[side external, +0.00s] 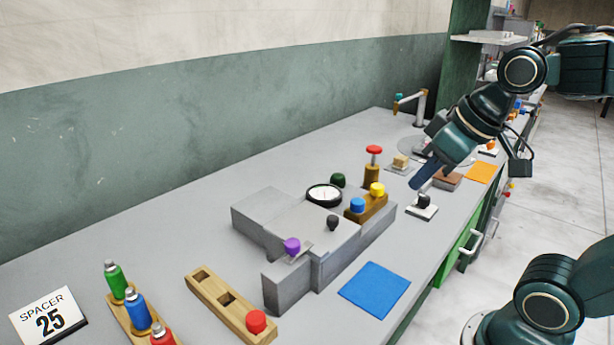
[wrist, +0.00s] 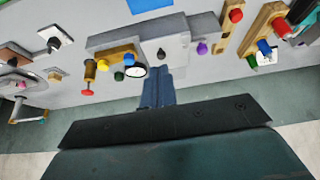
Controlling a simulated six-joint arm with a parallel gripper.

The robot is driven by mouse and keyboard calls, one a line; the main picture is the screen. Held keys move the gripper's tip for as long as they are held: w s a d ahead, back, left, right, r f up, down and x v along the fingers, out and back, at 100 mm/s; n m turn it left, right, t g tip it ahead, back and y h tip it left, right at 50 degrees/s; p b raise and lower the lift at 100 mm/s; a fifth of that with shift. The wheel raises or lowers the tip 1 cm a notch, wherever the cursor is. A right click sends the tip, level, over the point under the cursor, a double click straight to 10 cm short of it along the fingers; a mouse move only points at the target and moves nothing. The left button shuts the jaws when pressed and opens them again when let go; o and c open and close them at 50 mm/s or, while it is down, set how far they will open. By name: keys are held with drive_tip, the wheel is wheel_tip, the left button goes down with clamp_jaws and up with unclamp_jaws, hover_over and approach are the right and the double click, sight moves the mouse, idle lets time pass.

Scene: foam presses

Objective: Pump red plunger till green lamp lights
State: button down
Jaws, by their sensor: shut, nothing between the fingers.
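The red plunger (side external: 374,150) has a flat red cap on a brass-coloured post and stands upright behind the grey press block. It also shows in the wrist view (wrist: 87,92), to the left. A dark green dome (side external: 338,180) sits beside the round dial and looks unlit; in the wrist view the green dome (wrist: 119,76) is left of the dial. My gripper (side external: 415,186) is shut and empty, right of the plunger and apart from it in the side view. In the wrist view its fingertips (wrist: 158,72) point toward the press block.
A small black-knobbed plate (side external: 423,205) lies near my fingertips in the side view. A blue mat (side external: 374,289) lies bare in front.

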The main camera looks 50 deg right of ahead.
drive_tip(key=w+d+r+t, duration=0.1)
drive_tip(key=w+d+r, duration=0.2)
drive_tip(key=w+d, duration=1.25)
drive_tip(key=w+d+f+t, duration=0.1)
drive_tip(key=w+d+f, duration=0.1)
drive_tip(key=d, duration=0.8)
drive_tip(key=w+d+f+t, duration=0.1)
drive_tip(key=d, duration=0.8)
drive_tip(key=shift+w+d+f, duration=0.35)
drive_tip(key=shift+f, duration=0.05)
hover_over(371, 147)
drive_tip(key=s, duration=0.3)
wheel_tip(371, 147, down, 7)
drive_tip(key=shift+w+d+f, duration=0.1)
drive_tip(key=shift+w+d, duration=0.05)
wheel_tip(371, 147, down, 2)
drive_tip(key=shift+f, duration=0.95)
